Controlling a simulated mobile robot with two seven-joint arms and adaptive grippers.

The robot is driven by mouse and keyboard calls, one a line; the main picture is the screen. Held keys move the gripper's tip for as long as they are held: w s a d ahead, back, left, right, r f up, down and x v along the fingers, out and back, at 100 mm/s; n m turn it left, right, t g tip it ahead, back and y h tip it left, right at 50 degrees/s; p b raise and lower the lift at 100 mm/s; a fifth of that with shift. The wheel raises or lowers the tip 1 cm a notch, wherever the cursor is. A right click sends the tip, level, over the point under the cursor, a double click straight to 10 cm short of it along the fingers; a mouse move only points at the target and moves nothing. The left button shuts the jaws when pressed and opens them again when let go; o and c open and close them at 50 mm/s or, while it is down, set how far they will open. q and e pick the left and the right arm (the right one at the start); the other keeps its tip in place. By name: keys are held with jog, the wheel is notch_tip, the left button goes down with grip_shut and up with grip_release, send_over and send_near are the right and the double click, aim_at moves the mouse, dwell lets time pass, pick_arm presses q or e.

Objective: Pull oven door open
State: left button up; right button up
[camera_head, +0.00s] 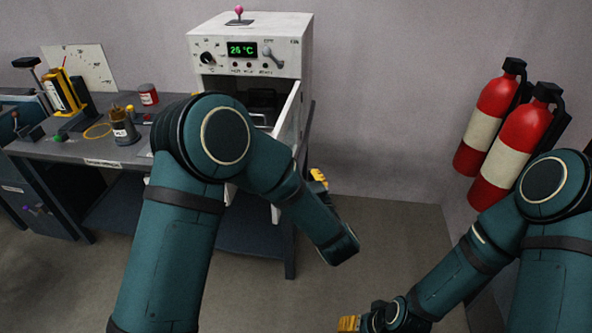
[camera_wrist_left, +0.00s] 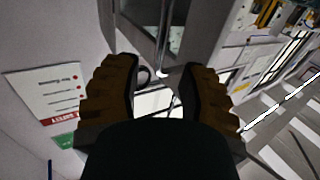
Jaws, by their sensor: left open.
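The white oven (camera_head: 250,65) stands at the back, with a green 26 °C display on its front panel. Its door (camera_head: 288,118) stands open on the right side, swung outward, and the dark chamber shows to its left. My left arm hides the lower part of the opening and door. One yellow part of my left gripper (camera_head: 318,178) shows just right of the door, behind my forearm. In the left wrist view my left gripper (camera_wrist_left: 158,75) is open, with nothing clearly held between its fingers. My right gripper (camera_head: 349,323) is low at the bottom edge, its fingers mostly out of view.
A grey bench (camera_head: 75,150) on the left holds a yellow rack (camera_head: 64,92), a dark pot (camera_head: 122,128) and a red can (camera_head: 148,94). Two red fire extinguishers (camera_head: 487,120) hang on the right wall. The floor between oven and extinguishers is clear.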

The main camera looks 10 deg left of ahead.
pick_arm(q)
jog(key=v, duration=0.7)
dwell(0.3)
jog(key=a+f+m+g+h, duration=0.3)
jog(key=f+g+h, duration=0.35)
jog(key=f, duration=0.95)
jog(key=s+a+f+g+h, duration=0.1)
jog(key=s+f+g+h, duration=0.2)
jog(key=s+f, duration=0.2)
jog(key=s+a+f+m+g+h, duration=0.1)
jog(key=s+a+f+g+h, duration=0.1)
jog(key=s, duration=1)
notch_tip(320, 180, down, 3)
jog(key=shift+s+r+g+h, duration=0.1)
jog(key=shift+s+g+h, duration=0.35)
jog(key=shift+g, duration=0.8)
jog(key=shift+w, duration=0.2)
